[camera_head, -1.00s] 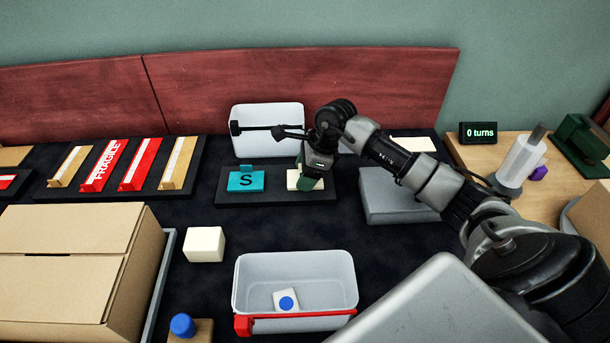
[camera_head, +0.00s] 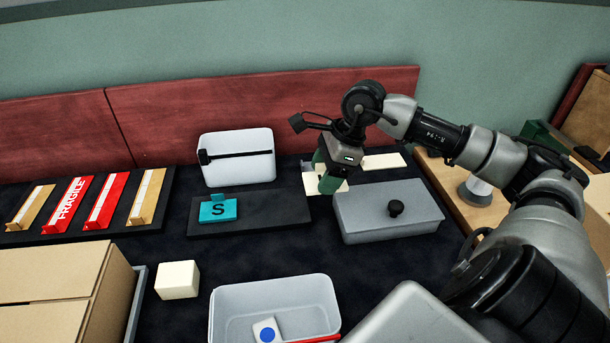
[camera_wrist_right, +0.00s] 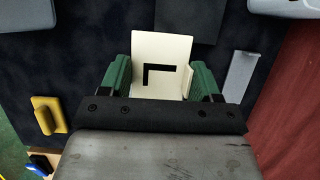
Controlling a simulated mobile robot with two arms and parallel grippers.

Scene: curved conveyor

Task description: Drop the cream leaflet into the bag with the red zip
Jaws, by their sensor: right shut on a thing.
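My right gripper (camera_head: 331,176) is shut on the cream leaflet (camera_head: 329,184), above the gap between a dark tray and a grey lidded box. In the right wrist view the leaflet (camera_wrist_right: 161,48), marked with a black L shape, stands between the green fingers of the gripper (camera_wrist_right: 160,80). The bag with the red zip (camera_head: 275,291) is the open, pale grey container at the front; its red strip (camera_head: 322,339) shows at the bottom edge. A white piece with a blue dot (camera_head: 266,331) lies inside it. My left gripper is out of view.
A pale bag with a black zip (camera_head: 237,159) stands at the back. The dark tray (camera_head: 270,205) holds a teal S card (camera_head: 218,208). The grey lidded box (camera_head: 370,218) is right of it. A cream block (camera_head: 177,280) and a cardboard box (camera_head: 55,280) are at left.

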